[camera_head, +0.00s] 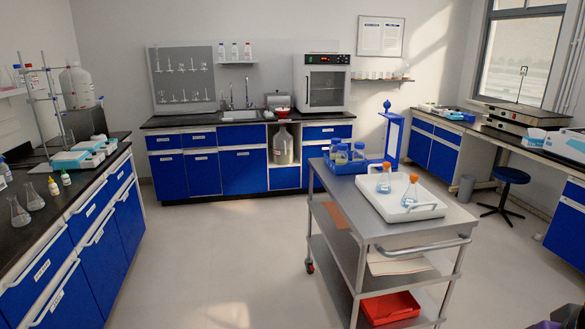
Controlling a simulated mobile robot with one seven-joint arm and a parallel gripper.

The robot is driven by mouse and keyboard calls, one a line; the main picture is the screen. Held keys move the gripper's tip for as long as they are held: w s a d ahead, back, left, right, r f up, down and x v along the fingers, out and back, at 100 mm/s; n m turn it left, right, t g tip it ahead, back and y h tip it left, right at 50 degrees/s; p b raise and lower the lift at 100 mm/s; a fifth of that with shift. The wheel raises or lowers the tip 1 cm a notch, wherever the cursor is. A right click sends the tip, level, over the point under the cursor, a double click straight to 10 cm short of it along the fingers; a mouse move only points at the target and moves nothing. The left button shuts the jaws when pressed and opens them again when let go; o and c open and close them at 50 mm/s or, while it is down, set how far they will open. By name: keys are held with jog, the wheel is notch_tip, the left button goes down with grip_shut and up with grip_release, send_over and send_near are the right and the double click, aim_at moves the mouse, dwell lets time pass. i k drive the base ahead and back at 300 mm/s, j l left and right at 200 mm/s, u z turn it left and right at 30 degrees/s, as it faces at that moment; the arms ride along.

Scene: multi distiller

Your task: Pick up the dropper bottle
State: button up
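Two small dropper-like bottles stand on the dark top of the left bench. One small white bottle with a yellow part (53,187) is near the bench's right edge. Another small bottle, pale with a yellow part (66,178), stands just behind it to the right. Both are upright and apart from each other. They are too small for me to tell which is the dropper bottle. My gripper is not clearly seen.
Glass flasks (19,213) stand near the bottles on the left bench (75,205). White-and-teal devices (70,160) and a metal stand (52,100) are behind them. A steel cart (385,232) with a white tray (440,209) stands at centre right. The floor between (215,250) is clear.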

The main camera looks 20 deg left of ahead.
aim_at(65, 178)
jog(key=u, duration=1.4)
jog(key=i+u, duration=0.25)
jog(key=i, duration=0.85)
jog(key=i+j, duration=0.1)
jog(key=i, duration=4.75)
jog(key=i+z, duration=0.1)
jog(key=z, duration=0.25)
jog(key=i+z, duration=0.1)
jog(key=z, duration=0.3)
jog(key=i+z, duration=0.15)
jog(key=z, duration=1.6)
